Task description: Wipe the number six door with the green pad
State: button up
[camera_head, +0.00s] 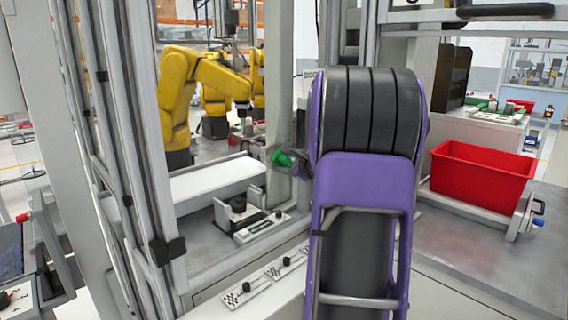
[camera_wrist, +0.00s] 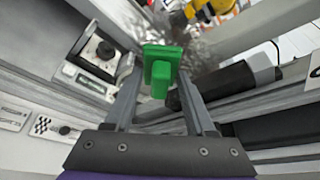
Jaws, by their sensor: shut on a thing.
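The green pad (camera_head: 283,158) is at the end of my arm in the head view, left of the purple and black arm link. In the wrist view the green pad (camera_wrist: 163,66) sits between the fingertips of my gripper (camera_wrist: 160,82), which is shut on it. My arm link hides most of the gripper in the head view. A framed panel with a black handle (camera_head: 505,12) shows at the top right, with a label cut off by the picture's edge. I cannot read a number six on any door.
A red bin (camera_head: 482,176) stands on the grey bench at right. Yellow robot arms (camera_head: 190,90) stand behind the metal frame at left. Grey frame posts (camera_head: 125,150) rise close at left.

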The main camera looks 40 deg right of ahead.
jog(key=shift+d+p, duration=0.55)
jog(key=shift+d, duration=2.9)
jog(key=a+b, duration=0.1)
jog(key=a+r+b, duration=0.1)
jog(key=a, duration=0.1)
jog(key=a+r+b, duration=0.1)
jog(key=b, duration=0.1)
jog(key=shift+w+a, duration=0.15)
jog(key=shift+a, duration=0.2)
jog(key=shift+s+a+r+b, duration=0.1)
jog(key=shift+s+a+b, duration=0.1)
jog(key=shift+a+b, duration=1.3)
jog(key=shift+a, duration=0.7)
jog(key=shift+s+a+b, duration=0.2)
jog(key=shift+a+b, duration=1.1)
jog(key=shift+a, duration=1.45)
jog(key=shift+r+p, duration=0.95)
jog(key=shift+r, duration=0.2)
jog(key=p, duration=0.1)
send_near(297, 141)
jog(key=shift+w+a+f, duration=0.95)
jog(key=shift+w+a, duration=0.05)
jog(key=shift+w, duration=1.6)
jog(key=shift+w+d+p, duration=0.1)
jog(key=shift+d+p, duration=0.3)
jog(key=shift+d, duration=0.45)
jog(key=shift+w+d+p, duration=0.15)
jog(key=shift+d+p, duration=0.2)
jog(key=shift+d, duration=0.5)
